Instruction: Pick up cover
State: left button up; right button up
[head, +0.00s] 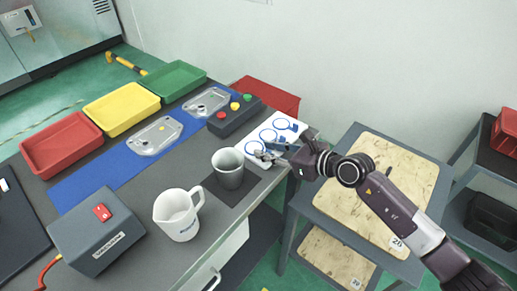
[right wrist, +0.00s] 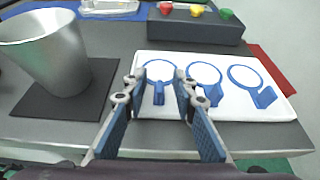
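No object is labelled as the cover. Two flat grey metal castings lie on the blue mat (head: 100,175): a near casting (head: 150,142) with a yellow spot and a far casting (head: 203,104). My right gripper (head: 270,150) is at the table's right edge, over a white board (head: 262,168) with blue ring-shaped pieces. In the right wrist view, my right gripper (right wrist: 157,88) is open and empty. Its fingers frame the left blue ring (right wrist: 158,97); a middle blue ring (right wrist: 203,72) and a right blue ring (right wrist: 245,75) lie beside it. My left gripper is out of view.
A grey metal cup (head: 228,172) stands on a dark pad left of the board, near a white jug (head: 178,218). A button box (head: 228,122) sits behind the board. Red (head: 62,150), yellow (head: 122,110) and green (head: 174,82) trays line the far side.

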grip_shut()
jog(key=shift+r, duration=0.1)
